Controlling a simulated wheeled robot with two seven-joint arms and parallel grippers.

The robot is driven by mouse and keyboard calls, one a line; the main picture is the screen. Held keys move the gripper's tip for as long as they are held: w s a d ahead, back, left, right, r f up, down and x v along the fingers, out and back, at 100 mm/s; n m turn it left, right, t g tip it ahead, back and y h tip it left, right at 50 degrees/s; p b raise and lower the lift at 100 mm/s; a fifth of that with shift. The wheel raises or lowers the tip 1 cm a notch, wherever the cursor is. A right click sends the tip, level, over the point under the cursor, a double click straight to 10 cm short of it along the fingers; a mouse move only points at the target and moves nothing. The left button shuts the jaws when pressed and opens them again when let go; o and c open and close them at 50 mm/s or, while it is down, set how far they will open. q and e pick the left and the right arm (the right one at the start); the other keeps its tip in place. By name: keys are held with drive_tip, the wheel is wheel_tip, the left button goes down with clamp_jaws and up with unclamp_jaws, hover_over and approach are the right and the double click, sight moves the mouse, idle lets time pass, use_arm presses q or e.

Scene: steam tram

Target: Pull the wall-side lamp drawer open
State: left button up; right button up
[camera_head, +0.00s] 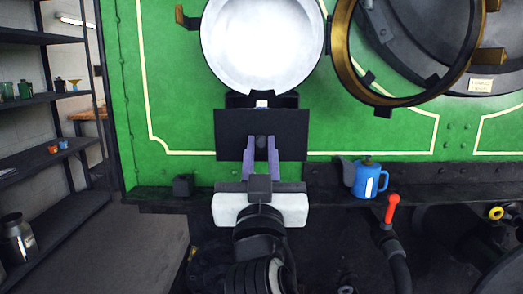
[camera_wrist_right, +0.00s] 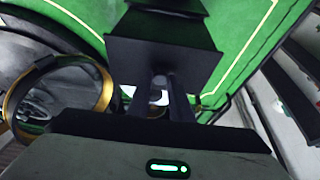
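The lamp drawer's dark flat front (camera_head: 232,135) is below the round white lamp reflector (camera_head: 262,45) on the green tram front. A small dark knob (camera_head: 261,142) stands at the middle of the drawer front. My right gripper (camera_head: 262,148) reaches up from below, its two purple fingers on either side of the knob and seemingly against it. In the right wrist view the drawer front (camera_wrist_right: 165,52) fills the upper middle, with the fingers (camera_wrist_right: 165,92) at its knob. A small pale thing shows behind the front's top edge. My left gripper is not in view.
A brass-rimmed round lamp door (camera_head: 346,65) hangs open at the right. A blue can (camera_head: 368,180) stands on the dark ledge right of my gripper, near a red-handled lever (camera_head: 392,208). Dark shelves (camera_head: 45,100) stand at the left, with open floor (camera_head: 140,250) beside them.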

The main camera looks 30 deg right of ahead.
drive_tip(key=o, duration=0.3)
drive_tip(key=shift+o, duration=0.2)
drive_tip(key=shift+r, duration=0.15)
use_arm(q)
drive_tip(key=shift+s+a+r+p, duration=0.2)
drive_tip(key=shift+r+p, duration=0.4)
drive_tip(key=shift+p, duration=0.6)
use_arm(e)
wheel_tip(320, 180, up, 10)
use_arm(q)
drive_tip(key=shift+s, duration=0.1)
use_arm(e)
drive_tip(key=shift+f, duration=0.2)
